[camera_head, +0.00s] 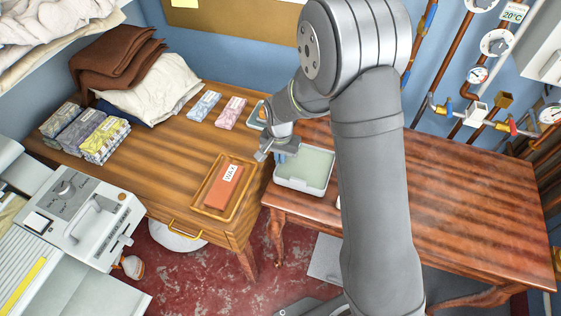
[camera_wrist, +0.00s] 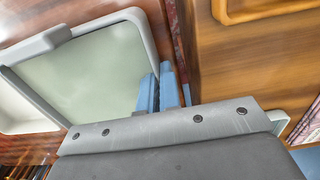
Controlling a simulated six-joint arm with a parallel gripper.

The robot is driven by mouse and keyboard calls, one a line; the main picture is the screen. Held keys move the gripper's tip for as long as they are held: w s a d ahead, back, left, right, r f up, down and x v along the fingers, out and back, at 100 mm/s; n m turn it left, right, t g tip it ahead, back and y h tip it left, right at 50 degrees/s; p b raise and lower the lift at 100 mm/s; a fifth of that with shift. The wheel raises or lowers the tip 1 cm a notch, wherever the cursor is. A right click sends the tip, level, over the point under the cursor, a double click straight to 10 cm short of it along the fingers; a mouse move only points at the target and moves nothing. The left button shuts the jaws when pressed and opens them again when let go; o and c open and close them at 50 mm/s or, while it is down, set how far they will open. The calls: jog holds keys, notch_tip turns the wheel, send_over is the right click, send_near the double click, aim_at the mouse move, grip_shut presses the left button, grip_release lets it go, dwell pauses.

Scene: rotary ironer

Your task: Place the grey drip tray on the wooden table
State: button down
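The grey drip tray (camera_head: 305,172) is a shallow rectangular tray with a pale rim and a greenish-grey floor. In the head view it is level at the left end of the dark reddish wooden table (camera_head: 450,190); I cannot tell whether it touches the top. My gripper (camera_head: 281,151) is at the tray's left rim. In the wrist view the tray (camera_wrist: 95,75) fills the left side, and the blue fingertips of my gripper (camera_wrist: 160,90) are close together with the rim between them. My arm hides part of the table.
A lighter wooden desk (camera_head: 170,160) stands to the left, with a wooden tray holding an orange block labelled WAX (camera_head: 225,185), cloths and packets. Pipes and gauges (camera_head: 478,75) line the wall at right. The table's right part is clear.

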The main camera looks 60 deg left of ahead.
jog(key=shift+f, duration=0.95)
jog(key=c, duration=2.1)
grip_release()
jog(key=shift+f, duration=0.15)
jog(key=o, duration=0.5)
jog(key=shift+c, duration=0.2)
notch_tip(320, 180, up, 12)
jog(key=shift+r, duration=0.2)
